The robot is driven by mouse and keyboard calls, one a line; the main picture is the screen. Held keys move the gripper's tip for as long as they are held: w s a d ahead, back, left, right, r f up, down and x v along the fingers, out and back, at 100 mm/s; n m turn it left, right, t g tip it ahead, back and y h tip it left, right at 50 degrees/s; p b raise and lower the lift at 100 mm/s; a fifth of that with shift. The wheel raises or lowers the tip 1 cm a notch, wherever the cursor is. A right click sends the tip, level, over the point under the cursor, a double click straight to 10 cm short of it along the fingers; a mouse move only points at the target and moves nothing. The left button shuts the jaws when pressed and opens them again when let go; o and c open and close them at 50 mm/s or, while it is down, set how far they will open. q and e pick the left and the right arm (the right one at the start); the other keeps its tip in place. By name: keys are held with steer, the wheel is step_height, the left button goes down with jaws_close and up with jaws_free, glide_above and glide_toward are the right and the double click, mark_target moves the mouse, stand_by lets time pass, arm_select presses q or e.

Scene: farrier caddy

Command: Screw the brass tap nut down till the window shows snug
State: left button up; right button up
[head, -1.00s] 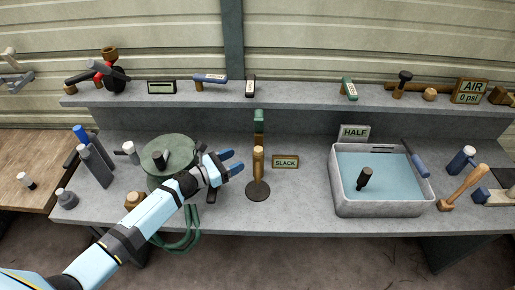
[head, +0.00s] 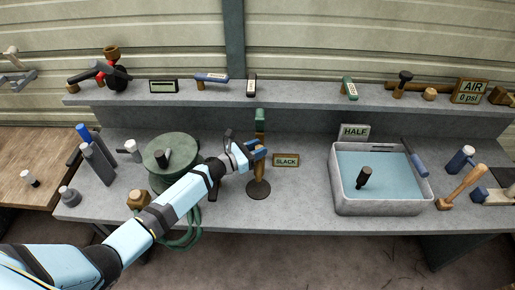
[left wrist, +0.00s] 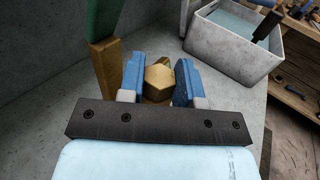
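The brass tap nut (left wrist: 159,80) has a six-sided top and sits between the two blue fingers of my left gripper (left wrist: 160,77) in the left wrist view. I cannot tell whether both fingers touch it. In the head view my left gripper (head: 257,150) is at the brass post (head: 259,173), hiding most of its upper part. The post stands on a dark round base (head: 258,190). The window sign (head: 286,160) just right of it reads SLACK. My right gripper is not in view.
A green drum (head: 185,149) stands left of the post with a hose hanging below. A green-topped post (head: 260,121) rises close behind the nut.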

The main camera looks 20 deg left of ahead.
arm_select(q)
steer(key=c, duration=0.3)
steer(key=shift+w+a+f+m+g+h+b, duration=0.1)
steer(key=shift+f+m+g+h+b, duration=0.1)
steer(key=shift+m+g+h+b, duration=0.8)
steer(key=shift+r+m+g+h+b, duration=0.2)
steer(key=shift+m+g+h+b, duration=0.3)
steer(key=shift+g+h, duration=0.15)
steer(key=o, duration=0.9)
